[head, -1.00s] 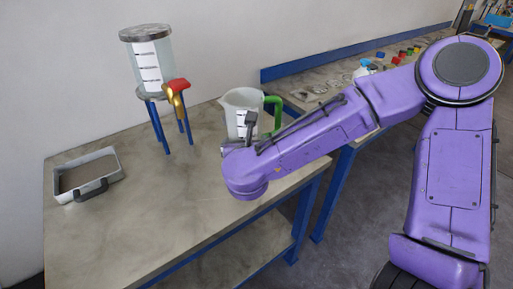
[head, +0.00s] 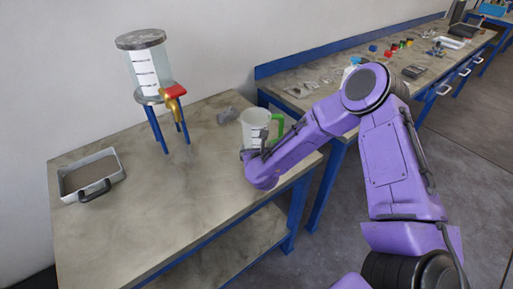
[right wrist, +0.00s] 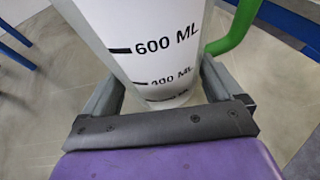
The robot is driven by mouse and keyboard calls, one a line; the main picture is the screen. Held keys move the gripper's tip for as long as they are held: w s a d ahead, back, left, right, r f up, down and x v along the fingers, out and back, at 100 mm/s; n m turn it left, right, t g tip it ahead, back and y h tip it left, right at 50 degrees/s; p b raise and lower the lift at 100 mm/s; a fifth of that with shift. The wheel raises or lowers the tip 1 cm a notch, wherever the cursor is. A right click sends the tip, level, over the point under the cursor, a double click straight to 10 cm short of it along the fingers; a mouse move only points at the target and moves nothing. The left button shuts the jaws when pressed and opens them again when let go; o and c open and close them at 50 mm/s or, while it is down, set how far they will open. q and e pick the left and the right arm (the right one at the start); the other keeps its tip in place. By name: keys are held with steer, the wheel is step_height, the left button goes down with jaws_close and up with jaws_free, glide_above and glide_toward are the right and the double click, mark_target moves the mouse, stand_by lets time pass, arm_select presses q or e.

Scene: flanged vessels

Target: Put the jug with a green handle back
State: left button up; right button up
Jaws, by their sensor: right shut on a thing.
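The jug (head: 254,124) is a translucent white measuring jug with a green handle (head: 278,126). It is upright over the right part of the near table (head: 130,225). In the right wrist view the jug (right wrist: 160,60) fills the space between the fingers, with black ML marks facing me and its green handle (right wrist: 232,30) at the right. My right gripper (right wrist: 157,95) is shut on the jug's body. In the head view my forearm and wrist hide its lower part. I cannot tell whether its base touches the table. My left gripper is not in view.
A clear vessel (head: 147,70) with a metal lid, red-handled brass valve and blue legs stands at the back. A grey tray (head: 118,160) is at the left. A small grey object (head: 227,115) lies behind the jug. The table's middle is clear. Another bench (head: 300,90) holds small items.

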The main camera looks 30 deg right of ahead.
steer(key=shift+s+f+b, duration=0.1)
steer(key=shift+f+b, duration=0.05)
steer(key=shift+b, duration=0.15)
steer(key=o, duration=1.5)
steer(key=shift+r+p, duration=0.3)
steer(key=shift+p, duration=0.05)
steer(key=b+v, duration=0.2)
steer(key=v, duration=1)
